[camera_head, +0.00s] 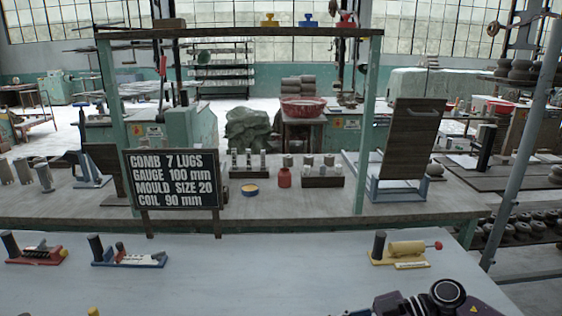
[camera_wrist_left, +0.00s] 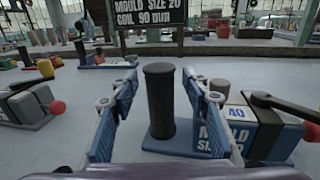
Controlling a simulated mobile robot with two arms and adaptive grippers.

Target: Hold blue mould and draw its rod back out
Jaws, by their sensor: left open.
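In the left wrist view, a blue-based mould stands close in front of me, with an upright black post (camera_wrist_left: 160,100) and a blue-and-grey block (camera_wrist_left: 252,130) marked "40 MOULD SIZE". My left gripper (camera_wrist_left: 158,108) is open, its blue fingers on either side of the post, with gaps visible. A dark lever crosses the block's top; I cannot make out a rod. Another blue-based mould (camera_head: 130,258), with a dark post at its left, lies farther back in the head view. My right gripper (camera_head: 385,306) is partly cut off at the bottom edge; its fingertips are unclear.
A red-based mould (camera_head: 35,255) lies at left and a yellow mould (camera_head: 400,252) with a red ball at right. A grey block (camera_wrist_left: 27,106) with a red ball sits left of my left gripper. A sign (camera_head: 171,179) reads "MOULD SIZE 20". The mid-table is clear.

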